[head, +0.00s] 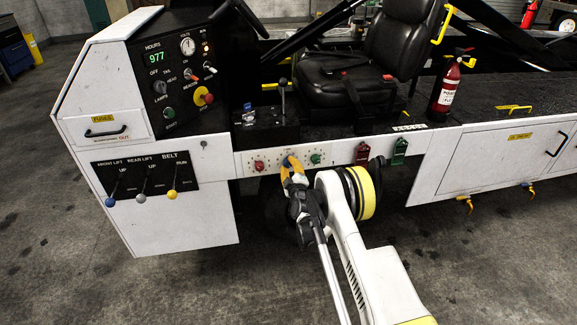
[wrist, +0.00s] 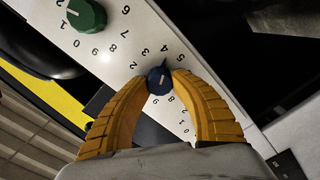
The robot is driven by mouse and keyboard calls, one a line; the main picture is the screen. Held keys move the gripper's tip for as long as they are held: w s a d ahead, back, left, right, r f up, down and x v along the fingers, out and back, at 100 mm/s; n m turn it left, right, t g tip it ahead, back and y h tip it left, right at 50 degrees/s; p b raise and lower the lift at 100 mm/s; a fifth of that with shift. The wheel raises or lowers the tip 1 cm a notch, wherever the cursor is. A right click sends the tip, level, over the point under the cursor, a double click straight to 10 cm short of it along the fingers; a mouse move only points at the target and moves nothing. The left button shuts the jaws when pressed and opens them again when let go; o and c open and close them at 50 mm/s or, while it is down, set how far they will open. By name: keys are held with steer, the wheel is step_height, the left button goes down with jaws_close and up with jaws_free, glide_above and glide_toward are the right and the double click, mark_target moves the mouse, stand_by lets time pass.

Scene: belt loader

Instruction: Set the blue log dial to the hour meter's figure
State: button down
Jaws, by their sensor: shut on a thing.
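The hour meter (head: 156,57) on the black panel shows 977 in green digits. The blue log dial (wrist: 158,82) sits on a white strip with printed numbers around it. Its pointed tip faces up in the wrist view, roughly towards the 4; the exact setting is hard to tell. My gripper (wrist: 160,84) has its orange fingers shut on the blue dial, one on each side. In the head view, my gripper (head: 293,172) reaches the strip from below and the blue dial (head: 287,159) is partly hidden. The fingers cover some of the numbers.
A red dial (head: 259,165) is left of the blue one and a green dial (head: 315,158) is right of it. Red (head: 362,153) and green (head: 399,150) tags hang farther right. A lever box (head: 268,125) and seat (head: 365,65) are above. The floor in front is open.

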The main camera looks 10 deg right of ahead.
steer(key=m, duration=0.5)
steer(key=shift+r, duration=0.1)
steer(key=m, duration=0.4)
steer(key=shift+m, duration=0.4)
steer(key=m, duration=0.5)
steer(key=shift+d, duration=0.1)
steer(key=shift+m, duration=2.5)
steer(key=c, duration=1)
jaws_free()
steer(key=shift+d, duration=0.1)
steer(key=shift+c, duration=0.2)
